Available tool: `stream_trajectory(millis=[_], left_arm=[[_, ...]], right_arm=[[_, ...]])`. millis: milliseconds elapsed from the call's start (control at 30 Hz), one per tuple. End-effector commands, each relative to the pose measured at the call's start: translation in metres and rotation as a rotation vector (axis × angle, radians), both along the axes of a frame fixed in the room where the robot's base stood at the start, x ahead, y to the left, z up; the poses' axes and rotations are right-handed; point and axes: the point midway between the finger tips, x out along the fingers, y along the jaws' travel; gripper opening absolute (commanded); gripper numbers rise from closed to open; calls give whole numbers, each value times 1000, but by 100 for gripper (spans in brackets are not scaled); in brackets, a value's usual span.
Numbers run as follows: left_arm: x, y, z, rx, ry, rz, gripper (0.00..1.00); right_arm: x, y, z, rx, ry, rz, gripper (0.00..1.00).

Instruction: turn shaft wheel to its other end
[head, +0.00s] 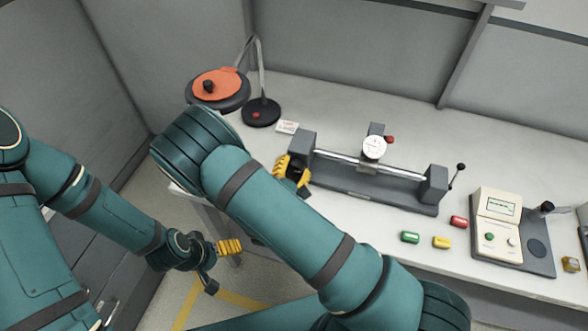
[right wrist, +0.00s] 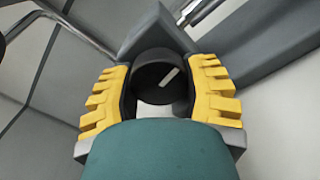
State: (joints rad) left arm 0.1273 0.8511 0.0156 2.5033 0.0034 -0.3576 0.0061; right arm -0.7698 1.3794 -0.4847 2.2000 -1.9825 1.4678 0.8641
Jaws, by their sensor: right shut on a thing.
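The shaft wheel (right wrist: 152,82) is a round black knob with a white mark tilted to the upper right. It sits between the yellow fingers of my right gripper (right wrist: 160,95) in the right wrist view. In the head view my right gripper (head: 292,172) is at the left end of the shaft fixture (head: 370,187), and the wheel is hidden there. The fixture has a steel shaft (head: 400,172) between two grey end blocks, and a white dial (head: 374,148). My left gripper (head: 224,266) is open and empty, low at the left beside the table.
On the table are an orange-topped round device (head: 218,82), a black lamp-like stand (head: 261,111), a beige instrument (head: 497,222), and green (head: 410,237), yellow (head: 442,242) and red (head: 459,222) pieces. The table's front edge runs below the fixture; the back right is clear.

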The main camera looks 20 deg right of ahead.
Motion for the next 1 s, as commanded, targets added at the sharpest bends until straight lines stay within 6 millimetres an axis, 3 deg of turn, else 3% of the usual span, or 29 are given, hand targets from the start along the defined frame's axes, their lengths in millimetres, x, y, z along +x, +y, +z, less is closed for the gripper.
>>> stream_trajectory(millis=[367, 1000], left_arm=[[-7, -1, -26, -4, 16, -13, 92], [4, 0, -81, 1, -10, -7, 92]], right_arm=[[2, 0, 0, 295, -208, -2, 12], [2, 0, 3, 786, -539, -2, 12]])
